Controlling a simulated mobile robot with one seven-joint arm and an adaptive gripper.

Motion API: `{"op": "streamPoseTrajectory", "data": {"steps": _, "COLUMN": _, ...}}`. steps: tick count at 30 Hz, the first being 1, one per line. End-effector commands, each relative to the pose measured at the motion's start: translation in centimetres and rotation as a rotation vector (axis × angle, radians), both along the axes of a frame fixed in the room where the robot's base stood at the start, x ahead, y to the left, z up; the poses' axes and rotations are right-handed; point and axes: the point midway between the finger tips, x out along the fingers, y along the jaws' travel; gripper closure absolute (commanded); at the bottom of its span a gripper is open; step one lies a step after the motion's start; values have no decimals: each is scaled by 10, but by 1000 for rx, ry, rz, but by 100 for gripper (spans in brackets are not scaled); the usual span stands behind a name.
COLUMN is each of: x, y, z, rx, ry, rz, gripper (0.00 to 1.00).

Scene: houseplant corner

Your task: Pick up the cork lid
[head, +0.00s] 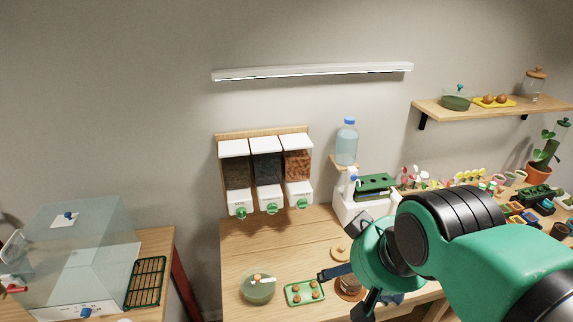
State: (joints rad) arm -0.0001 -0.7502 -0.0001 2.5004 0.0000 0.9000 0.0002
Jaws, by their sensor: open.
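A round, pale tan disc (340,251), which looks like the cork lid, lies on the wooden table just left of my wrist. Part of its right side may be hidden by my arm. My gripper (338,295) is open, its dark fingers spread and pointing left and down, nearer the front of the table than the disc. A small glass jar (350,287) with brown contents shows between the fingers and is partly hidden by them. I cannot tell whether a finger touches it. Another jar (535,86) with a brown lid stands on the wall shelf.
A green tray (290,300) with several brown balls and a green glass bowl (258,288) stand left of my gripper. Three dispensers (267,172) hang behind. A white caddy (350,210) with bottles stands back right. The table's left middle (250,240) is clear.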

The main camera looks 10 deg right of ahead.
Motion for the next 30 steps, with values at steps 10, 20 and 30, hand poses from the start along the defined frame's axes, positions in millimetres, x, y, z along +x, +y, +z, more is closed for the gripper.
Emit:
{"op": "streamPoseTrajectory", "data": {"steps": 10, "x": 8, "y": -2, "z": 2, "rx": -4, "ry": 10, "rz": 3, "gripper": 14}}
{"op": "streamPoseTrajectory", "data": {"steps": 20, "x": 66, "y": -15, "z": 4, "rx": -28, "ry": 81, "rz": 21, "gripper": 14}}
{"op": "streamPoseTrajectory", "data": {"steps": 30, "x": 154, "y": -41, "z": -18, "rx": -53, "ry": 183, "rz": 55, "gripper": 14}}
